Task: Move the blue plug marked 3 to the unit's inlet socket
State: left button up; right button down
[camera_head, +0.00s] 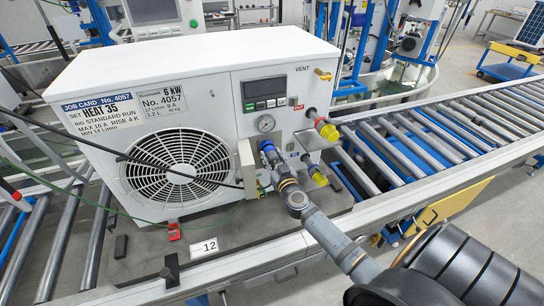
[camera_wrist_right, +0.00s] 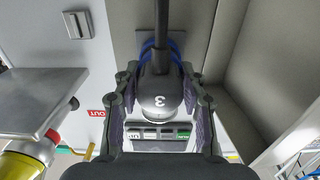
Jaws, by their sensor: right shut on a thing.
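The white unit (camera_head: 215,85) stands on a grey base plate, with a fan grille and a front panel of fittings. My right gripper (camera_head: 274,162) is at the lower part of that panel. In the wrist view, my right gripper (camera_wrist_right: 158,105) is shut on the grey plug body (camera_wrist_right: 160,103) marked 3, which has blue rings (camera_wrist_right: 160,46) and a dark line beyond them. A blue part (camera_head: 267,146) shows at the gripper in the head view. The fingers hide the plug's far end, and I cannot tell whether it is seated. The inlet socket is not clearly visible. My left gripper is not in view.
A red and yellow fitting (camera_head: 327,131) sticks out right of my gripper, below the red OUT label (camera_head: 298,108). A yellow-ended part (camera_head: 319,175) is close on the right. Black and green cables cross the unit's front. Roller conveyors (camera_head: 420,135) run to the right.

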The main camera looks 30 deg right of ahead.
jog(key=shift+w+d, duration=0.1)
jog(key=shift+w, duration=0.4)
dwell(0.5)
jog(key=c, duration=0.7)
grip_release()
jog(key=v, duration=1.1)
jog(key=shift+s, duration=0.4)
jog(key=shift+f, duration=0.1)
